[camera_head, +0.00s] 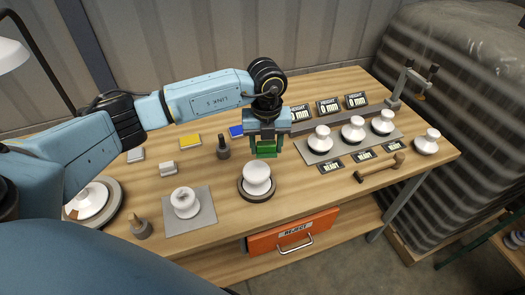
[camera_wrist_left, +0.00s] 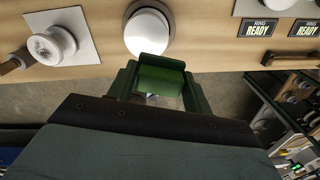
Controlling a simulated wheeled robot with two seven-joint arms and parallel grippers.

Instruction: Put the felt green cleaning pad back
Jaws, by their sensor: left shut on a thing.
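My left gripper (camera_head: 266,147) is shut on the green cleaning pad (camera_head: 266,152) and holds it above the table, just behind a white insulator stack (camera_head: 257,177). In the left wrist view the pad (camera_wrist_left: 161,78) sits between the two green fingers of the gripper (camera_wrist_left: 160,85), with the stack (camera_wrist_left: 148,32) beyond it. A yellow pad (camera_head: 190,140) lies at the back of the table, and a blue pad (camera_head: 236,131) lies to its right, partly near my arm. My right gripper is not in view.
The insulator stack stands on a dark round base (camera_head: 245,195). Another white insulator (camera_head: 185,203) sits on a grey plate (camera_head: 204,219). Several insulators and height signs stand at right, near a hammer (camera_head: 380,167). A dark-tipped tool (camera_head: 223,148) stands upright left of the gripper. An orange reject drawer (camera_head: 293,233) is below.

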